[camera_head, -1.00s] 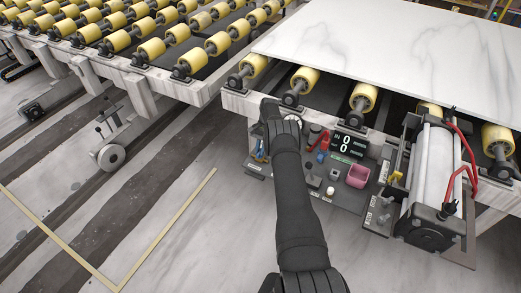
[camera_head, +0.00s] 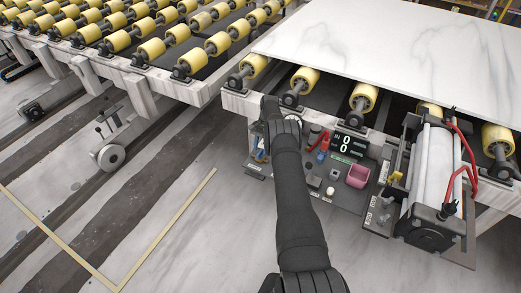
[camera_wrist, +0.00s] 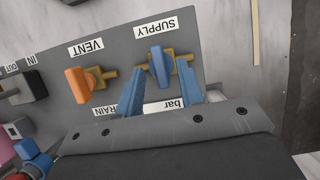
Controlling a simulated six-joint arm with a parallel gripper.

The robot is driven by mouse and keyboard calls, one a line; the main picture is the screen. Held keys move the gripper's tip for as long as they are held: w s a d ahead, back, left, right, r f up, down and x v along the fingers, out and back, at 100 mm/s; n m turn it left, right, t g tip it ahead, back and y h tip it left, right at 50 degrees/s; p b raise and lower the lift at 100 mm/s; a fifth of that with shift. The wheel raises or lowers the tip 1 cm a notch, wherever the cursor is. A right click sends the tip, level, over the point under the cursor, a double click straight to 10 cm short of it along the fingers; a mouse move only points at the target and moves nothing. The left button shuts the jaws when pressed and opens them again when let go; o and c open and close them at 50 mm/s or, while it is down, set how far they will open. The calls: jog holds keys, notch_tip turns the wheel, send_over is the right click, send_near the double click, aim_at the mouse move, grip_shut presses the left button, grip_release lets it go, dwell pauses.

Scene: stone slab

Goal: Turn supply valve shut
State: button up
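The supply valve has a blue lever handle (camera_wrist: 160,66) on a brass body, under the upside-down SUPPLY label (camera_wrist: 154,28) in the wrist view. The lever lies roughly crosswise to the brass body. My gripper (camera_wrist: 161,84) is open, its two blue fingers apart. The lever's near end points into the gap between the fingertips; I cannot tell whether either finger touches it. In the head view my arm reaches to the left end of the control panel (camera_head: 348,196) and hides most of the valve area.
An orange vent valve handle (camera_wrist: 79,85) sits left of the supply valve, close to the left finger.

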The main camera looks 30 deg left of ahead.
jog(key=v, duration=0.6)
jog(key=x, duration=0.7)
jog(key=shift+s+f, duration=0.1)
jog(key=shift+f, duration=0.1)
jog(key=shift+m, duration=0.3)
jog(key=shift+r, duration=0.1)
